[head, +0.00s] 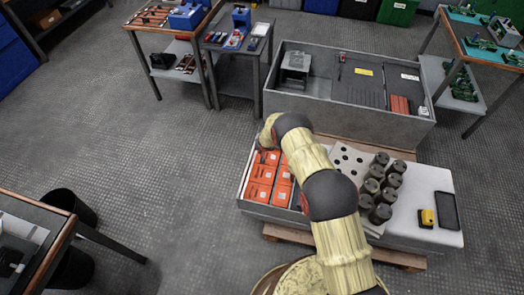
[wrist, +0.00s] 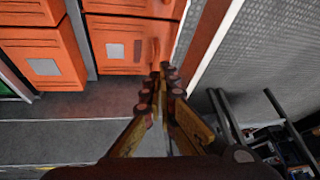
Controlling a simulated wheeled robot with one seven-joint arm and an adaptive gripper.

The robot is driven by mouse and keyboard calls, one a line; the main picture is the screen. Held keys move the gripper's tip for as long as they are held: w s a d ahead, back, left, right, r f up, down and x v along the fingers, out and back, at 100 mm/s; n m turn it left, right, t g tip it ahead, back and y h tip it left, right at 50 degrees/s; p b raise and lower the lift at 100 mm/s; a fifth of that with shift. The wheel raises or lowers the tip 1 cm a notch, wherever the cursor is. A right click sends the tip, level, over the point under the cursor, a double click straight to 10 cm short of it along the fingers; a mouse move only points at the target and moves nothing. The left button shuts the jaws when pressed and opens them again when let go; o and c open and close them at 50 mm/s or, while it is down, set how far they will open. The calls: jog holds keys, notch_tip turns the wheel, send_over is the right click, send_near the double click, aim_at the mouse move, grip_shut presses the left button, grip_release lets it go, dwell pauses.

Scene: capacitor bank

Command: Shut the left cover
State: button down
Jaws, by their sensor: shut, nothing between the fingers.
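My gripper (wrist: 165,72) is shut and empty in the wrist view. Its fingertips overlap the lower edge of an orange block (wrist: 118,45), close to a pale tray rim (wrist: 212,55); contact cannot be told. In the head view my arm hides the gripper. The orange blocks (head: 262,174) stand in a grey tray (head: 275,213) at the left of the near bank. No part is clearly marked as the left cover.
A perforated white plate (head: 350,158) and several dark cylinders (head: 385,180) lie right of my arm. A yellow device (head: 427,218) and a black slab (head: 447,210) lie further right. Tables (head: 160,22) stand around. The floor at left (head: 140,140) is clear.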

jog(key=shift+w+a+f+n+g+h+b, duration=0.15)
jog(key=shift+a+f+g+h+b, duration=0.05)
jog(key=shift+a+f+h+b, duration=0.25)
jog(key=shift+w+a+f+n+g+h+b, duration=0.1)
jog(key=shift+a+f+n+g+h+b, duration=0.15)
jog(key=shift+f+h, duration=0.25)
jog(key=shift+a+f, duration=0.1)
jog(key=shift+a, duration=0.05)
dwell(0.6)
jog(key=v, duration=1.2)
jog(key=shift+a, duration=0.1)
